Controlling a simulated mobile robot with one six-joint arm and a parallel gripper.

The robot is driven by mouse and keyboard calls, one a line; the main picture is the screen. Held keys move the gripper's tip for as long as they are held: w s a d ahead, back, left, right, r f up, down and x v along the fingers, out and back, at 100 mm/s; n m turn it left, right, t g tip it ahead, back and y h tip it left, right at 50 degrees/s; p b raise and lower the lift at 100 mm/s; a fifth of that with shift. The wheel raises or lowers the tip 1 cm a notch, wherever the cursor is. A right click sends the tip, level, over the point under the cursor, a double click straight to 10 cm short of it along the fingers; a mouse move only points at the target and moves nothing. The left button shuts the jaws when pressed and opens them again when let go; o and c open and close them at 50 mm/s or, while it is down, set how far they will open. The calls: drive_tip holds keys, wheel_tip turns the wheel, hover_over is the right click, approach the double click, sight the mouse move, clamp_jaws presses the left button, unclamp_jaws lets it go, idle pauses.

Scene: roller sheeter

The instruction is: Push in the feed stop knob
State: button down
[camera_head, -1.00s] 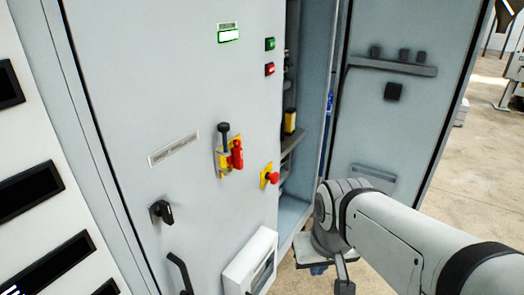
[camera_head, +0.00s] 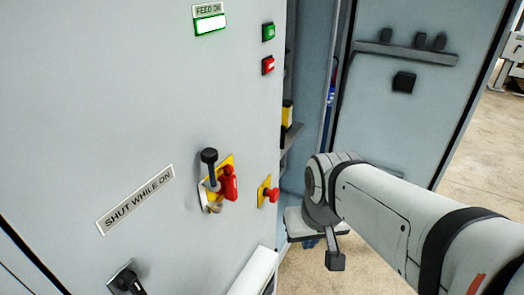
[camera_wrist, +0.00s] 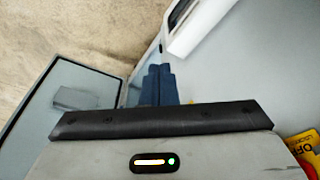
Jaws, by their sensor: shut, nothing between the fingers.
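The red mushroom-shaped feed stop knob (camera_head: 270,193) sits on a small yellow plate on the grey cabinet front in the head view, near the door opening. I cannot tell how far it stands out. The lit green-and-white FEED ON lamp (camera_head: 209,25) is above and to the left. My gripper shows in the wrist view (camera_wrist: 158,80) as two blue fingers closed together with nothing between them. In the head view it is mostly hidden behind my wrist, to the right of and below the knob, apart from it.
A yellow plate with a red handle (camera_head: 228,183) and black-tipped lever is left of the knob. Green (camera_head: 268,32) and red (camera_head: 268,65) buttons are above. The open cabinet door (camera_head: 400,100) stands at right. A white box (camera_head: 254,272) juts out below.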

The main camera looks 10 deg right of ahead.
drive_tip(key=shift+d, duration=0.15)
drive_tip(key=w+d+m+t+y+p, duration=0.1)
drive_tip(key=w+d+m+y+p, duration=0.1)
drive_tip(key=w+m, duration=0.5)
drive_tip(key=w+d+f+m+t+y+p, duration=0.1)
drive_tip(key=w+d+m+y, duration=0.4)
drive_tip(key=m, duration=1.3)
drive_tip(key=shift+w+d+f+m+t+p, duration=0.3)
drive_tip(key=shift+w+d+t+p, duration=0.1)
drive_tip(key=shift+w+d, duration=0.7)
approach(277, 198)
drive_tip(key=shift+x, duration=3)
drive_tip(key=shift+d+f, duration=0.15)
drive_tip(key=shift+d, duration=0.05)
